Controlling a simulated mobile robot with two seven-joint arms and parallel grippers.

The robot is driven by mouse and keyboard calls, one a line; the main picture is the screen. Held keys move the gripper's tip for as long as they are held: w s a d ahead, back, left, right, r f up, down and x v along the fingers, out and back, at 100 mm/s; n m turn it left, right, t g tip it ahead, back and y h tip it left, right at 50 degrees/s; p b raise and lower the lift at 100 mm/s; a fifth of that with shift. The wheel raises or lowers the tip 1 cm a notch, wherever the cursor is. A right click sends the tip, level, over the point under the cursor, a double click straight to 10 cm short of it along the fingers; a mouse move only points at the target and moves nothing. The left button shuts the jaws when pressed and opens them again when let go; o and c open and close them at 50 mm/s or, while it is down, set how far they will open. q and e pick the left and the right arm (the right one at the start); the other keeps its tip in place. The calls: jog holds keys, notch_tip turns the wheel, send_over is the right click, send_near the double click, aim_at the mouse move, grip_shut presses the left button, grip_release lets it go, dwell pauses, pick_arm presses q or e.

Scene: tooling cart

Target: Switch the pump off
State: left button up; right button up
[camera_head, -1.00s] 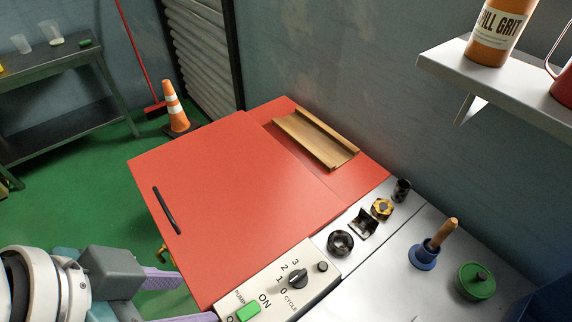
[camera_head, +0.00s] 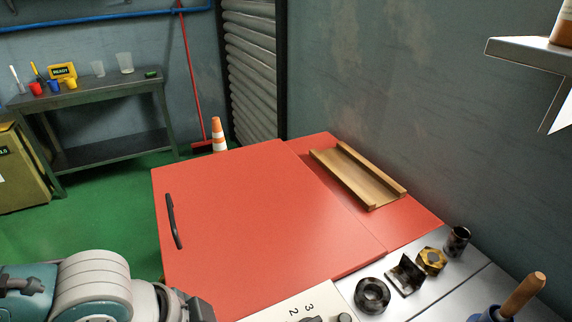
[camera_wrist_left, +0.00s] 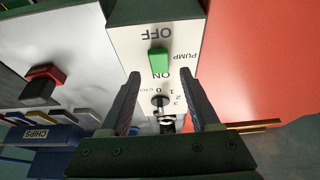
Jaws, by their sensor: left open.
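The pump switch is a green rocker (camera_wrist_left: 158,60) on a pale panel (camera_wrist_left: 184,40), seen upside down in the left wrist view. It sits between the printed words OFF and ON, close to ON; I cannot tell its tilt. My left gripper (camera_wrist_left: 160,76) is open and empty. Its fingers point at the panel, one on each side of the line through the switch and the dial (camera_wrist_left: 160,101). I cannot tell how far off the panel they are. In the head view only a corner of the panel (camera_head: 292,310) shows, and the switch is out of frame. My right gripper is not in view.
A red top (camera_head: 240,215) with a black handle (camera_head: 174,221) bears a wooden channel (camera_head: 362,183). A black ring (camera_head: 372,294), bracket (camera_head: 405,275), brass nut (camera_head: 431,261) and wooden-handled tool (camera_head: 522,295) stand right of the panel. A blue CHIPS bin (camera_wrist_left: 40,133) shows in the wrist view.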

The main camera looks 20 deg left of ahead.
pick_arm(q)
jog(key=shift+b+x, duration=0.3)
jog(key=shift+x, duration=0.95)
grip_shut()
